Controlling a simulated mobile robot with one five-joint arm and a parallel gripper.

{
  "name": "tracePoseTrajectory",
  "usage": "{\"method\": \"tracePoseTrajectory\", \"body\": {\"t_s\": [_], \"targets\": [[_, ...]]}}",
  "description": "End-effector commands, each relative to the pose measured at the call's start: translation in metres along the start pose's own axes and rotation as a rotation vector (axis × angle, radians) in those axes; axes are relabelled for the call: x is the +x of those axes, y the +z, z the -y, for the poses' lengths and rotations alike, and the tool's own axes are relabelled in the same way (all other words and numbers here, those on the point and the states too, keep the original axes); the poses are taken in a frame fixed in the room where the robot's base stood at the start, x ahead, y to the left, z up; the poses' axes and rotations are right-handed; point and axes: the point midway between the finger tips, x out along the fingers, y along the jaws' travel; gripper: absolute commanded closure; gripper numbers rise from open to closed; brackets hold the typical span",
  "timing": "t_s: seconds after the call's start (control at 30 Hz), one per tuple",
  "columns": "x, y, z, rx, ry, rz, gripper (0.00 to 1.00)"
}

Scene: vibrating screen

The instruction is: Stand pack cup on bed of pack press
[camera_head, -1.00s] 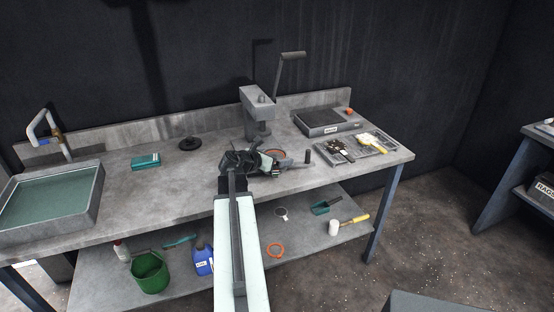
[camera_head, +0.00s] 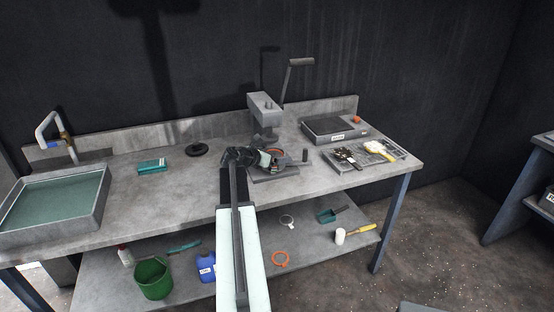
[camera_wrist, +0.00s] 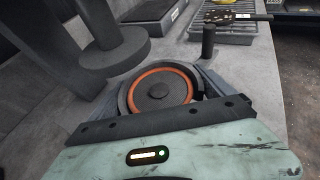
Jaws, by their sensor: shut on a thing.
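My gripper (camera_head: 266,158) is shut on the pack cup (camera_wrist: 160,91), a round dark cup with an orange ring and a dark disc inside. In the wrist view the grey fingers flank the cup, which looks upright. The pack press (camera_head: 264,115) is a grey column with a long lever, just behind my gripper in the head view. Its round dark ram plate (camera_wrist: 116,52) shows at upper left in the wrist view, left of the cup. The press bed (camera_head: 275,178) is mostly hidden by my gripper. I cannot tell whether the cup touches it.
A dark peg (camera_wrist: 208,40) stands on the bench just beyond the cup, to the right. A sink (camera_head: 60,198) is at the left. The bench's left middle is mostly clear.

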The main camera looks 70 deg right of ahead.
Motion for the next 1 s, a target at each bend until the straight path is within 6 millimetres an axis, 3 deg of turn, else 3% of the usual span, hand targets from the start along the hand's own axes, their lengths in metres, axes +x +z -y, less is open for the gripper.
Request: {"method": "tracePoseTrajectory", "body": {"t_s": [0.4, 0.87, 0.9, 0.93, 1.0], "targets": [[0.019, -0.002, -0.028, -0.001, 0.0, 0.001, 0.64], [0.021, -0.002, -0.033, -0.001, 0.0, 0.002, 0.64], [0.021, -0.002, -0.033, -0.001, 0.0, 0.001, 0.05], [0.021, -0.002, -0.033, -0.001, 0.0, 0.001, 0.0], [0.022, -0.002, -0.033, -0.001, 0.0, 0.001, 0.0]]}}
